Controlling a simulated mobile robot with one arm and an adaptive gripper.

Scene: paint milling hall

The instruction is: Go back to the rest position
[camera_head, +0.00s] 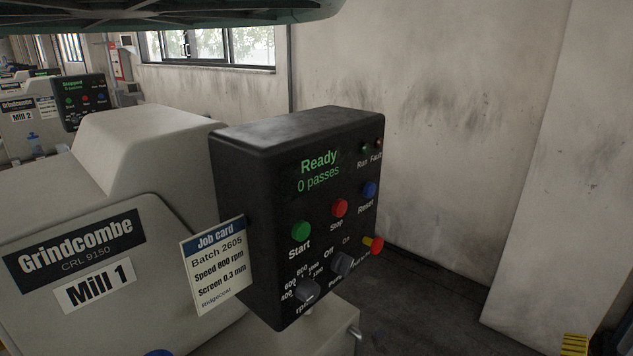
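My gripper is not in view. The near machine, Mill 1 (163,146), stands at the left and centre. Its black control box (260,200) shows "Ready" and "0 passes" in green. The box carries a green Start button (300,231), a red Stop button (339,208), a blue Reset button (369,189), a dark rpm knob (307,292), an Off/On switch (342,264) and a red button with a yellow collar (376,245). A job card (214,266) beside the box reads Batch 2605, Speed 800 rpm, Screen 0.3 mm.
Mill 2 (22,117) stands behind at the far left, with a display (72,86) reading "Stopped". A stained pale wall (460,110) closes off the right side. Some dark floor (440,290) shows clear between the box and the wall. A dark green shape overhangs the top edge.

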